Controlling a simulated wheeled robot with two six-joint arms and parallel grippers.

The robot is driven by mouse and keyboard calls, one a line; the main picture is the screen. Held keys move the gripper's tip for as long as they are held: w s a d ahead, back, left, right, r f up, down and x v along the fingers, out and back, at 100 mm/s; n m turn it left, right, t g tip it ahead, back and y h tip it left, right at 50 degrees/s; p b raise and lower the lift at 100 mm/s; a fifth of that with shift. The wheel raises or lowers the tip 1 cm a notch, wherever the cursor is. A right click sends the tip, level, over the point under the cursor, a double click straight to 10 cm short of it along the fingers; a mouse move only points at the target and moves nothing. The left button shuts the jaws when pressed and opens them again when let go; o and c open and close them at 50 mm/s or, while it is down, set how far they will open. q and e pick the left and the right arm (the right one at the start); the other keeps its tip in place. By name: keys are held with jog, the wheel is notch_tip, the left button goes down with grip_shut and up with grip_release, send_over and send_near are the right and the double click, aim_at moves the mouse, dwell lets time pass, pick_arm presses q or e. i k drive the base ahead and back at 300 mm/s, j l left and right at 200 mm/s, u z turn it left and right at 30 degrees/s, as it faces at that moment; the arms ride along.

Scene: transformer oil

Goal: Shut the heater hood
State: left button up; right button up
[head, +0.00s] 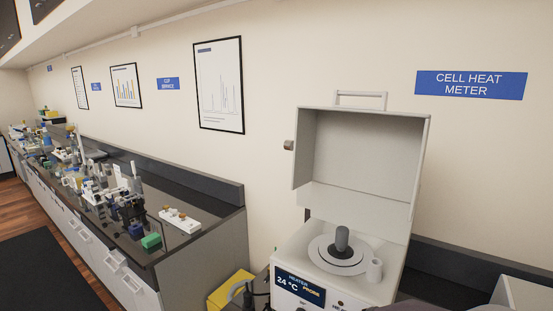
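The heater (350,287) is a white box at the lower right, with a display reading 24 °C. Its hood (358,155) stands open, tipped up behind the base with its hollow inside facing me. A light handle (360,96) is on the hood's top edge. On the heater's round plate stands a dark grey cylinder (342,240), and a small white cup (374,270) is beside it. Neither of my grippers can be made out. The heater's lower front is cut off by the picture edge.
A dark-topped bench (190,245) with bottles, racks and a green block (151,241) runs along the left. A yellow box (228,290) is beside the heater, with a dark cable-like shape near it. A blue CELL HEAT METER sign (470,85) is on the wall.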

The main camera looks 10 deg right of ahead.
aim_at(376, 151)
jog(key=i+j+z, duration=0.25)
jog(key=z, duration=0.15)
jog(key=i+j+z, duration=0.15)
jog(key=j+z, duration=0.25)
jog(key=i+j+z, duration=0.15)
jog(key=j+z, duration=0.25)
jog(key=j, duration=0.15)
jog(key=j+z, duration=0.8)
jog(key=j, duration=0.15)
